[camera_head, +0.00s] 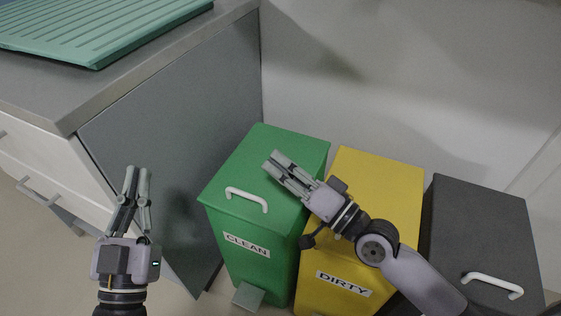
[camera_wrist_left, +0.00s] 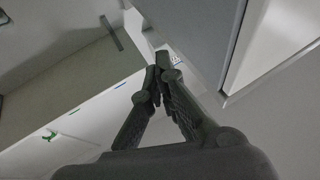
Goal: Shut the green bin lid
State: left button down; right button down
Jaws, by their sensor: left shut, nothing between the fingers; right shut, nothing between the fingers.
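The green bin (camera_head: 252,262) stands on the floor left of the yellow bin and carries a CLEAN label. Its green lid (camera_head: 262,165), with a white handle (camera_head: 246,197), lies flat on top and looks shut. My right gripper (camera_head: 272,160) is shut and empty. It is over the right part of the green lid; I cannot tell whether it touches. My left gripper (camera_head: 137,170) is shut and empty, in front of the cabinet and left of the green bin. It also shows in the left wrist view (camera_wrist_left: 160,62), with nothing between its fingers.
The yellow bin (camera_head: 340,292) labelled DIRTY stands beside the green one, partly behind my right arm. A dark grey bin (camera_head: 480,225) with a white handle is at the right. A grey counter (camera_head: 60,95) with a teal ribbed tray (camera_head: 100,62) is at the left.

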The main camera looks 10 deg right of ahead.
dwell(0.4)
